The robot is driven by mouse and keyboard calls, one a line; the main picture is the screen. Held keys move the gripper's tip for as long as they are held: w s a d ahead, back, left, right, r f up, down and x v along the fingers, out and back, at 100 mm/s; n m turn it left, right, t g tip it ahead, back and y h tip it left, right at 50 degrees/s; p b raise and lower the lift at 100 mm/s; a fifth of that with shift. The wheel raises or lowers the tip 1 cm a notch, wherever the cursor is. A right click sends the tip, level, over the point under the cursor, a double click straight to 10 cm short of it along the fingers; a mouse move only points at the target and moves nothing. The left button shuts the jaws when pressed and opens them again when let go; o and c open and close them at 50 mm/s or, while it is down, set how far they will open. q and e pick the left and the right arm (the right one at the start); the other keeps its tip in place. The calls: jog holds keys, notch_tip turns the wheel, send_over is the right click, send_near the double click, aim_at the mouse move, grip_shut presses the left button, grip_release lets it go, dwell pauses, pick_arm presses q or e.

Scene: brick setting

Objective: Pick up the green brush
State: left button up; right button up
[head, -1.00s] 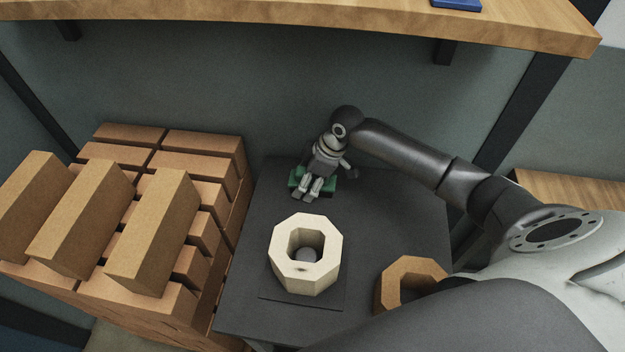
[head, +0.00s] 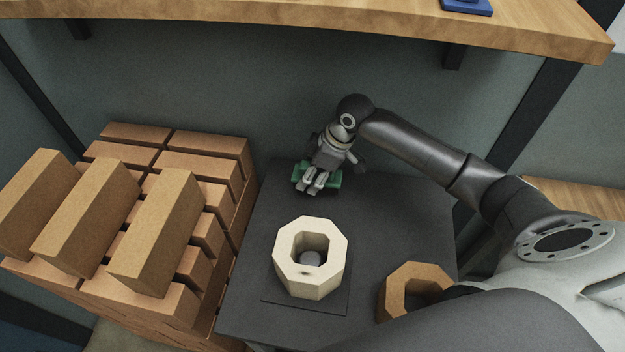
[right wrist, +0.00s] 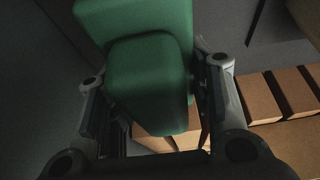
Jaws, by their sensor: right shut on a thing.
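The green brush (head: 333,180) is at the back of the dark table (head: 390,215), in the head view. My right gripper (head: 313,187) is shut on it from above and hides its middle. In the right wrist view the green brush (right wrist: 150,75) fills the space between the two fingers of my right gripper (right wrist: 155,95). I cannot tell clearly whether the brush touches the table or is held just above it. My left gripper is not in view.
A cream octagonal ring (head: 284,270) stands on a dark square plate on the table. A brown octagonal ring (head: 395,288) is at the table's right. Stacked bricks (head: 175,225) stand close on the left. A wooden shelf (head: 300,25) hangs above.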

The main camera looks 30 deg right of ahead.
jog(key=s+a+r, duration=0.8)
jog(key=s+r, duration=0.1)
jog(key=s, duration=0.1)
jog(key=shift+s, duration=0.4)
